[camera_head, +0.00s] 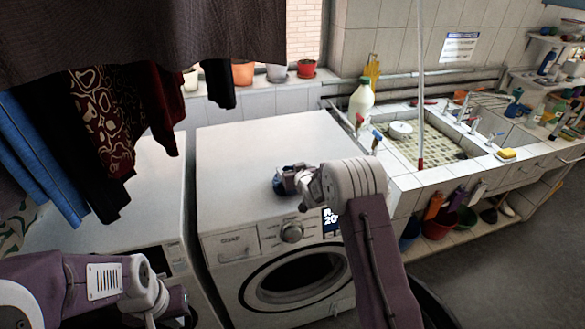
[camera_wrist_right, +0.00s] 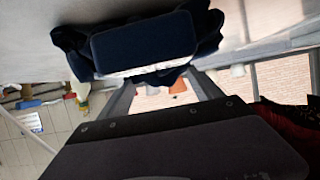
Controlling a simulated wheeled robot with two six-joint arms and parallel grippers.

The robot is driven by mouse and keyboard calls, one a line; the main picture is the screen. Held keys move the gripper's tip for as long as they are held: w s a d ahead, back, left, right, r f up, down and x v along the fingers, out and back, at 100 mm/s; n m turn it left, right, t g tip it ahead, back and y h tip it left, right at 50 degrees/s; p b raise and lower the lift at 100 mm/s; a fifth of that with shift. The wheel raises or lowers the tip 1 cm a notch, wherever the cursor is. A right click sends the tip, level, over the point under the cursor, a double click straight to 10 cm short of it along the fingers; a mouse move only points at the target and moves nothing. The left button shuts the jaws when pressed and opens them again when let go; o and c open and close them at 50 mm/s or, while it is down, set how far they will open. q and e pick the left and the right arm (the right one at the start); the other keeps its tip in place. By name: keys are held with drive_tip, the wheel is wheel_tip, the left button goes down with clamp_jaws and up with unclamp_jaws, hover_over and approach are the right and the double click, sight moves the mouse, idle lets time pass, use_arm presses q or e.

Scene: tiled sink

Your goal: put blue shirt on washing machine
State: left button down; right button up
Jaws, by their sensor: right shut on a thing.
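The blue shirt (camera_head: 279,187) is a small, dark blue crumpled bundle at my right gripper (camera_head: 288,181), at the top of the white washing machine (camera_head: 245,150), near its front edge. My right gripper is shut on it. In the right wrist view the dark blue cloth (camera_wrist_right: 207,35) is bunched at the gripper, close to a pale surface. I cannot tell whether the cloth touches the machine top. My left gripper (camera_head: 172,305) is low at the left, in front of the other machine; its fingers are not clear.
A second white machine (camera_head: 150,200) stands to the left. Dark and blue clothes (camera_head: 110,110) hang over it. A tiled sink (camera_head: 430,145) with a white bottle (camera_head: 361,100) is at the right. Plant pots (camera_head: 243,72) line the back ledge. The machine's top is otherwise clear.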

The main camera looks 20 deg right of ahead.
drive_tip(key=shift+s+r, duration=0.1)
drive_tip(key=shift+r, duration=0.05)
drive_tip(key=shift+s+f+b, duration=0.15)
drive_tip(key=shift+f+b, duration=0.05)
drive_tip(key=shift+b, duration=0.15)
drive_tip(key=o, duration=1.6)
drive_tip(key=shift+c, duration=0.2)
